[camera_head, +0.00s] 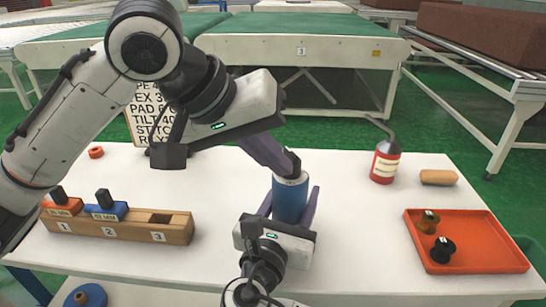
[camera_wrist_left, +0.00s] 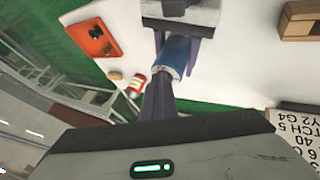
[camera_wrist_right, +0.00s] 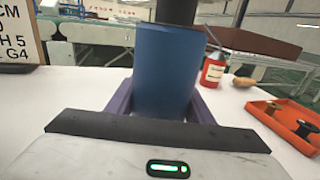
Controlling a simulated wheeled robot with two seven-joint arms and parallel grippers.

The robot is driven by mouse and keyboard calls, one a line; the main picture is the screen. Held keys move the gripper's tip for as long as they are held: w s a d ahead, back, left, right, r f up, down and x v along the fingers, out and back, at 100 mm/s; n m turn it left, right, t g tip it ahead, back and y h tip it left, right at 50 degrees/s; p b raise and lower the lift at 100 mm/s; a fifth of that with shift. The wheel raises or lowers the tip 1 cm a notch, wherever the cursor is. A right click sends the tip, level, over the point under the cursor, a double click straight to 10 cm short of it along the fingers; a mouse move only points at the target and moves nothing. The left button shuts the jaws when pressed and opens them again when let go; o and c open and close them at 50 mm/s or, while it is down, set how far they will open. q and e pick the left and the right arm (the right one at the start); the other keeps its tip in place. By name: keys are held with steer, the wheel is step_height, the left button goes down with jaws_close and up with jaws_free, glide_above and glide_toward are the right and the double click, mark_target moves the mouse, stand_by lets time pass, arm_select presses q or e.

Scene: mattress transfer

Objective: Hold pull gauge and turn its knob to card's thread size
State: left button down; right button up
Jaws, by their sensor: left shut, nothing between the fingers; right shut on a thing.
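The pull gauge, a blue cylinder (camera_head: 290,198) with a pale top, stands upright above the table's near middle. My right gripper (camera_head: 289,208) is shut on its body, one purple finger on each side. My left gripper (camera_head: 287,163) comes down from the upper left with its fingers shut, tips at the gauge's top, holding nothing. The knob is largely hidden by them; a dark cylinder shows above the gauge in the right wrist view (camera_wrist_right: 176,12). The gauge also shows in the left wrist view (camera_wrist_left: 174,54). The printed card (camera_head: 146,125) stands behind my left arm, partly covered.
A wooden block (camera_head: 120,226) with numbered slots holds orange and blue tagged pieces at left. An orange tray (camera_head: 470,263) with two spools lies at right. The table between gauge and tray is clear.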

mark_target(298, 164)
arm_select(q)
steer(key=shift+s+d, duration=0.15)
steer(key=shift+d, duration=0.65)
steer(key=shift+s+d, duration=0.1)
steer(key=shift+d, duration=0.7)
steer(key=shift+w+d, duration=0.1)
steer(key=shift+d, duration=0.2)
steer(key=shift+w, duration=0.1)
